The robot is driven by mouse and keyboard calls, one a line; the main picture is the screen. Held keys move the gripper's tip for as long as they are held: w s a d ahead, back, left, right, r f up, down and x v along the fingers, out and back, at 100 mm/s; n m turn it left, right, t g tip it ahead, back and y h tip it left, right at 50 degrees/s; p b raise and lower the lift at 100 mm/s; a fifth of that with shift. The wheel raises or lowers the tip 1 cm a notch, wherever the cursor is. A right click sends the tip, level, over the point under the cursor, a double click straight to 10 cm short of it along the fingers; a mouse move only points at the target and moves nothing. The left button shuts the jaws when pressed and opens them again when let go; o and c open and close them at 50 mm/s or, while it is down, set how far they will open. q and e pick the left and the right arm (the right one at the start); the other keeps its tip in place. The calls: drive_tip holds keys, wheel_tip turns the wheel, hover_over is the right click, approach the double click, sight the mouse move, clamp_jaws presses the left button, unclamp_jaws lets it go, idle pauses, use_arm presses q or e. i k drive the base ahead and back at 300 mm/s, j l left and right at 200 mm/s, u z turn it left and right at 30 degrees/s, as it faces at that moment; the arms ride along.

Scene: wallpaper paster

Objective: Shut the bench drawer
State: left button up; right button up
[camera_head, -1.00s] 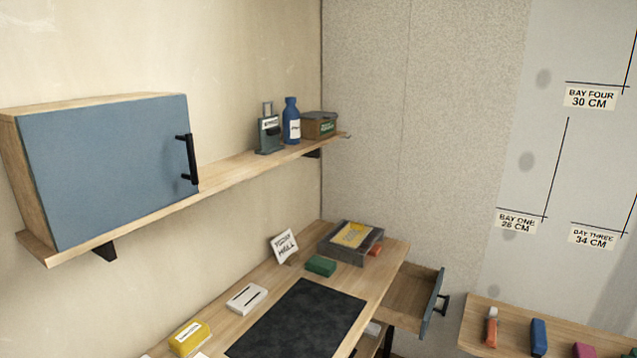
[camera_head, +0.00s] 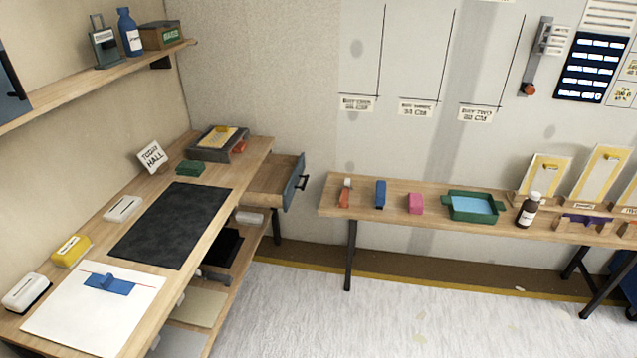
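The bench drawer (camera_head: 272,178) is pulled open from the right side of the wooden bench (camera_head: 220,222), near its far end. Its blue-grey front (camera_head: 294,181) carries a dark handle (camera_head: 302,182) and faces right. The inside of the drawer looks empty as far as it shows. Neither of my grippers is in view.
A second wooden table (camera_head: 334,205) stands to the right, with several small items and a green tray (camera_head: 473,206). A gap of floor lies between it and the drawer front. Open floor (camera_head: 350,310) lies in front. A wall shelf (camera_head: 90,85) overhangs the bench at left.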

sight(275, 184)
drive_tip(key=i+l, duration=0.1)
drive_tip(key=i, duration=0.6)
drive_tip(key=i+l, duration=0.1)
drive_tip(key=i, duration=0.65)
drive_tip(key=i+l+u, duration=0.1)
drive_tip(key=i, duration=0.6)
